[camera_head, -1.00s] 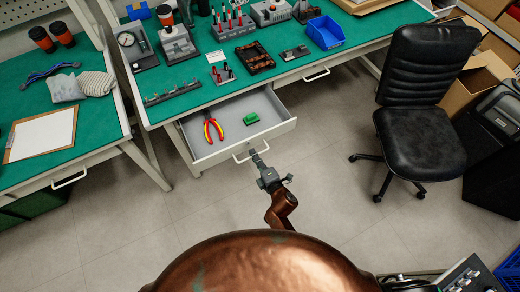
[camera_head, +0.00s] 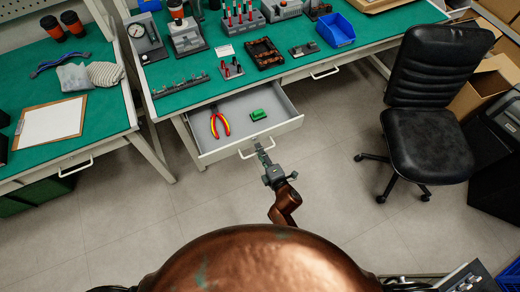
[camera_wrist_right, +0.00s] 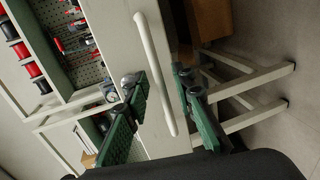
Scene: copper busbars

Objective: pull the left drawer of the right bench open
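The left drawer (camera_head: 288,129) of the right bench (camera_head: 170,101) stands pulled out in the head view. Red-and-yellow pliers (camera_head: 219,122) and a green block (camera_head: 258,115) lie inside it. Its pale bar handle (camera_head: 247,153) is on the front face and also shows in the right wrist view (camera_wrist_right: 153,70). My right gripper (camera_head: 260,149) is at this handle. In the wrist view, the two green fingers of the right gripper (camera_wrist_right: 159,76) are apart on either side of the handle, with gaps showing between. My left gripper is not in view.
A black office chair (camera_head: 428,130) stands to the right of the drawer. The left bench (camera_head: 108,135) has its own closed drawer. Tools and a blue bin (camera_head: 332,30) sit on the right bench top. The floor (camera_head: 330,175) between drawer and chair is clear.

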